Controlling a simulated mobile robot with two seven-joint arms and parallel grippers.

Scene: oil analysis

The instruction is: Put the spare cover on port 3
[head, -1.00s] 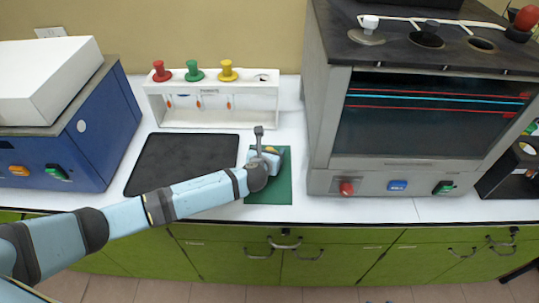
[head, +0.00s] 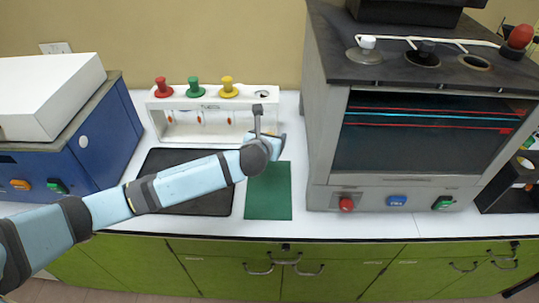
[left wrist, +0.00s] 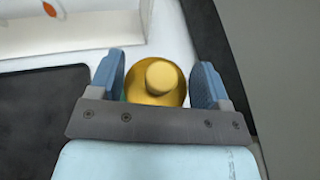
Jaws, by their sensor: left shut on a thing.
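My left gripper (left wrist: 160,85) is shut on a yellow round-topped knob (left wrist: 158,88), seen from above between the blue fingers in the left wrist view. In the head view the left gripper (head: 268,142) is above the back edge of the green mat and hides the knob. The oven-like machine on the right has ports on its dark top. A red-knobbed piece (head: 520,37) is at the top's right edge. I cannot tell which piece is the spare cover.
A white rack (head: 215,130) at the back holds red, green and yellow stoppers and has an open hole at its right end. The green mat (head: 267,195) looks bare. A black mat (head: 205,203) is beside it. The tall machine (head: 328,160) stands close right.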

